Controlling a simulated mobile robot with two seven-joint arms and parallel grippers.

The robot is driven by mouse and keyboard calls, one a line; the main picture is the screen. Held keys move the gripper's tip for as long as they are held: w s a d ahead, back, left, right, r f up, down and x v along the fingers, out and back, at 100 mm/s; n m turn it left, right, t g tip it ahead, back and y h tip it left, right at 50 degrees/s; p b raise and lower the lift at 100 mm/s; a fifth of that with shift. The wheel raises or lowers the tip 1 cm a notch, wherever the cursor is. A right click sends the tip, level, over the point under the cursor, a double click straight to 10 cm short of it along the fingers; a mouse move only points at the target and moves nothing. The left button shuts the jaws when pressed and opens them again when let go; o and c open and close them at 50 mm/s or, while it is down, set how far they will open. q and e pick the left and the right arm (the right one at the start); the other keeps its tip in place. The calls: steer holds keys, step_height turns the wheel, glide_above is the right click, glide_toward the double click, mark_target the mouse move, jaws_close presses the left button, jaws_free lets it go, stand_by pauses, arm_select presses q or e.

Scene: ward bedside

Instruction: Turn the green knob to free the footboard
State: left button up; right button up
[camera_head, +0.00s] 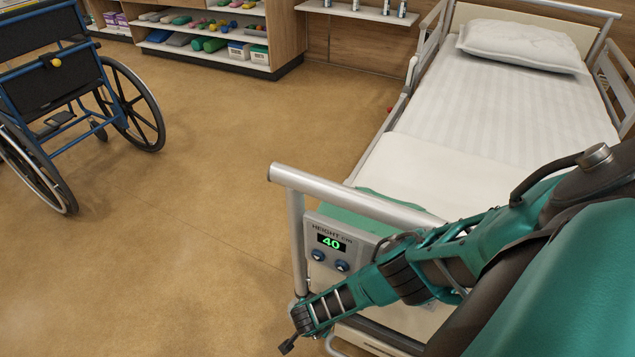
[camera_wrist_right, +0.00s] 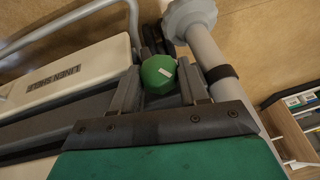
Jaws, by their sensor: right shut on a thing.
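The footboard (camera_head: 345,196) stands upright at the near end of the bed, with a silver top rail and a panel reading HEIGHT 40. My right arm reaches across it from the right, and my right gripper (camera_head: 288,346) is low by its left corner. In the right wrist view the green knob (camera_wrist_right: 157,76), faceted with a white mark, sits between the two fingers of my right gripper (camera_wrist_right: 160,84), which is shut on it. The knob is hidden in the head view. My left gripper is not in view.
A white linen shelf (camera_wrist_right: 65,70) lies beside the knob in the wrist view, and a grey post (camera_wrist_right: 205,45) stands close on the other side. A wheelchair (camera_head: 75,95) is at the left. The floor between it and the bed (camera_head: 480,95) is clear.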

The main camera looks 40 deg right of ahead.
steer(key=shift+w+a+f+g+h+b, duration=0.1)
steer(key=shift+w+f+g+h+b, duration=0.15)
steer(key=shift+g+b, duration=0.55)
steer(key=shift+f+n+g+h+b, duration=0.15)
steer(key=shift+n+g+h+b, duration=0.35)
steer(key=shift+b, duration=0.7)
steer(key=shift+r+g+b, duration=0.2)
steer(key=shift+g+b, duration=0.45)
steer(key=shift+g, duration=0.15)
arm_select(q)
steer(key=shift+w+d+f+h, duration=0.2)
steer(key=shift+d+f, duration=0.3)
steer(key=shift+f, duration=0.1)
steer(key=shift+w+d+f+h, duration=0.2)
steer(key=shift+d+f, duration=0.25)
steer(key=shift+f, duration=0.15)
arm_select(e)
steer(key=shift+g+h, duration=0.25)
steer(key=shift+g, duration=0.05)
arm_select(q)
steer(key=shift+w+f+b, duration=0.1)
steer(key=shift+b, duration=0.25)
arm_select(e)
steer(key=shift+w+r+g+h, duration=0.1)
steer(key=shift+g+h, duration=0.3)
steer(key=shift+g, duration=0.1)
steer(key=o, duration=1.1)
steer(key=shift+c, duration=0.2)
steer(key=shift+a, duration=0.1)
